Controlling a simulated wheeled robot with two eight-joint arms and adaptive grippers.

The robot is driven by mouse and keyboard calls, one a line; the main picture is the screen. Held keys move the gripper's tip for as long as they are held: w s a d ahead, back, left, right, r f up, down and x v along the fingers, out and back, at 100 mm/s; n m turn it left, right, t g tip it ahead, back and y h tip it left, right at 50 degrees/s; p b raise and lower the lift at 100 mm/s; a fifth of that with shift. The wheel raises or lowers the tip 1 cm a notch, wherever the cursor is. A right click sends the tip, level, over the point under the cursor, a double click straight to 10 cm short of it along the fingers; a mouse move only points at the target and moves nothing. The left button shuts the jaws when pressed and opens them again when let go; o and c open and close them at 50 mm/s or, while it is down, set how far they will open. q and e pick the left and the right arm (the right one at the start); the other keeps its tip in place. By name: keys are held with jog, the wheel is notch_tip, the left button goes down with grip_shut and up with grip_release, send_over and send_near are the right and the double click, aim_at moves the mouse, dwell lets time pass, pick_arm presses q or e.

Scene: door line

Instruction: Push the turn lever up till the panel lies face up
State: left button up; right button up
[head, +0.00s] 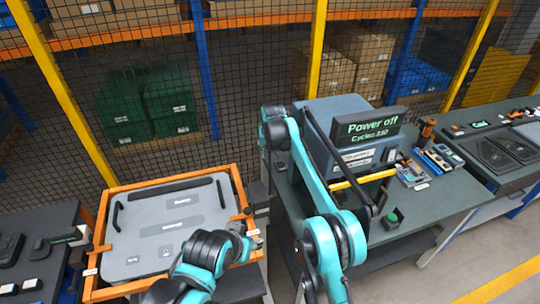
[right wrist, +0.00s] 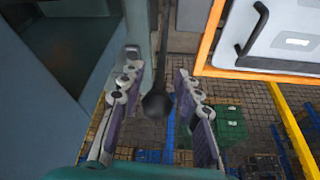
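The grey panel (head: 190,222) sits in an orange frame (head: 236,184) at the left of the head view, showing a face with labels and dark handles. I cannot tell its exact tilt. Its corner also shows at the upper right of the right wrist view (right wrist: 284,42). There a dark rod with a round black knob (right wrist: 156,106), apparently the turn lever, reaches between the fingers of my right gripper (right wrist: 160,112). The fingers are apart on either side of the knob; contact is not clear. In the head view my right fingers are hidden. My left gripper is out of view.
A mesh fence (head: 255,70) with yellow posts runs behind. Green crates (head: 150,103) are beyond it. A dark table (head: 40,225) is at the left.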

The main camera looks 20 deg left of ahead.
jog(key=v, duration=0.8)
jog(key=shift+r, duration=0.5)
jog(key=shift+d, duration=0.1)
jog(key=s+d+r+m, duration=0.1)
jog(key=s+d+r, duration=0.2)
jog(key=d, duration=0.4)
jog(key=s+d+r+t, duration=0.1)
jog(key=s+d+r, duration=0.25)
jog(key=d, duration=0.35)
jog(key=s+d+r+m, duration=0.1)
jog(key=s+d+r, duration=0.15)
jog(key=d, duration=0.45)
jog(key=s+d+f+m+t+h, duration=0.1)
jog(key=s+d+f, duration=0.1)
jog(key=s+d, duration=0.7)
jog(key=s+d+f+m+t, duration=0.1)
jog(key=s+d+f, duration=0.1)
jog(key=s+d, duration=0.6)
jog(key=s+d+f, duration=0.2)
jog(key=s+f, duration=0.6)
jog(key=s, duration=0.3)
notch_tip(320, 180, down, 21)
jog(key=b, duration=2.1)
jog(key=shift+s+f+m+h, duration=0.15)
jog(key=shift+s+m+h, duration=0.1)
jog(key=shift+m+h, duration=0.05)
